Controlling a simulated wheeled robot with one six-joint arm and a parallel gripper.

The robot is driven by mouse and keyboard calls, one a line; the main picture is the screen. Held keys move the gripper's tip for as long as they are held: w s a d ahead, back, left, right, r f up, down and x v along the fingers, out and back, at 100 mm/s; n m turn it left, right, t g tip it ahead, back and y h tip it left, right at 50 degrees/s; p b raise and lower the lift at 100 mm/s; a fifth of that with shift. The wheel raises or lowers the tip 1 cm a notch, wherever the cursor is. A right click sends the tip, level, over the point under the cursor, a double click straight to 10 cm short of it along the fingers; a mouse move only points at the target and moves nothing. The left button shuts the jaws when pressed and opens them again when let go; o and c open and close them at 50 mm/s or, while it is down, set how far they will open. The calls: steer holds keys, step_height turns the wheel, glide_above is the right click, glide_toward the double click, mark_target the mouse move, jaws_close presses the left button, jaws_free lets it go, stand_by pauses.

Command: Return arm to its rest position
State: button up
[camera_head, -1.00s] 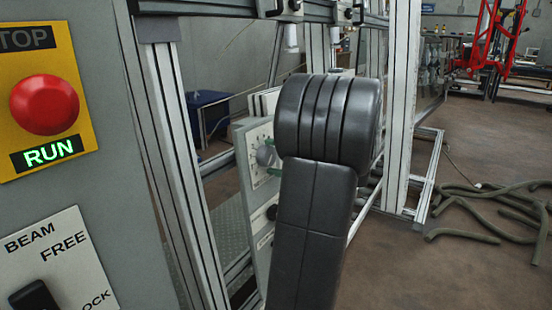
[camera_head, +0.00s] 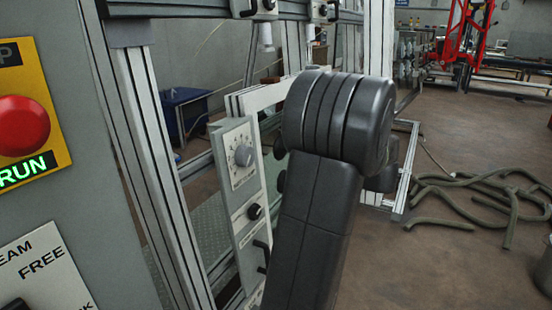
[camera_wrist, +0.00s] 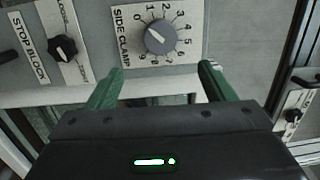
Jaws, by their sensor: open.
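My gripper (camera_wrist: 161,82) shows in the wrist view with its two green fingers wide apart and nothing between them. Beyond the fingertips is a grey panel with the SIDE CLAMP dial (camera_wrist: 160,37), a round grey knob on a numbered white plate. The fingers are apart from the knob, which lies above and between the tips in the picture. In the head view my dark arm fills the centre and hides most of the gripper. The dial (camera_head: 243,155) shows there just left of the arm.
The STOP BLOCK knob (camera_wrist: 62,48) is left of the dial. In the head view, a red RUN/STOP button (camera_head: 22,125) and the BEAM switch plate (camera_head: 45,265) are on the left cabinet. Aluminium posts (camera_head: 150,170) stand close by. Green hoses (camera_head: 480,195) lie on the floor at right.

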mark_target(250, 157)
steer(key=shift+v, duration=0.95)
steer(key=b+x, duration=0.2)
steer(key=x, duration=1.2)
steer(key=shift+s, duration=0.1)
steer(key=shift+d, duration=0.1)
steer(key=shift+d, duration=0.1)
